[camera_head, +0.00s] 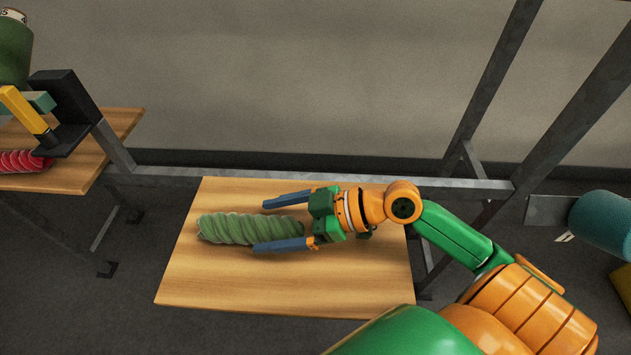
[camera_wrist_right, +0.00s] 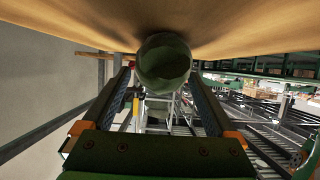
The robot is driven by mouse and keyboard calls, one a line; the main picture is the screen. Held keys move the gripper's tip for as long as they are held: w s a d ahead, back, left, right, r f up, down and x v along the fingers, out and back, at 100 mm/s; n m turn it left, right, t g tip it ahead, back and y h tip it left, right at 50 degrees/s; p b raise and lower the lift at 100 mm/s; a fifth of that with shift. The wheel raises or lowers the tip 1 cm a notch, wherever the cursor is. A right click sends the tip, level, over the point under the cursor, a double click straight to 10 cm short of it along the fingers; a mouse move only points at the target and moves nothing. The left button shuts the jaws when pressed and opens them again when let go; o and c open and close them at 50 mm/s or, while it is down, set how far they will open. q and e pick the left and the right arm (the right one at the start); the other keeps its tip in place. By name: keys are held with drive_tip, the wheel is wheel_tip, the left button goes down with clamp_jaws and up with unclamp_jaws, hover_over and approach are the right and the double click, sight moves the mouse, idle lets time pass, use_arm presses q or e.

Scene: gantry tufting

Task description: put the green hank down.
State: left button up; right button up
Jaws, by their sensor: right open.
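The green hank (camera_head: 238,229) is a twisted roll lying on its side on a wooden table (camera_head: 300,285) in the head view. In the right wrist view the end of the hank (camera_wrist_right: 164,62) shows between the fingers, against the wood. My right gripper (camera_head: 272,226) is open, with its blue fingers apart at the hank's right end. The fingers reach a little past that end on either side; I cannot tell whether either one touches it. My left gripper is not in view.
A second wooden table (camera_head: 85,165) at the left holds a red hank (camera_head: 22,161). A dark metal frame (camera_head: 330,187) runs behind the main table, with uprights at the right. A teal roll (camera_head: 603,222) is at the right edge. The table's front part is clear.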

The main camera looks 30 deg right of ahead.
drive_tip(key=v, duration=1.1)
drive_tip(key=shift+s+d, duration=0.1)
drive_tip(key=shift+s, duration=0.1)
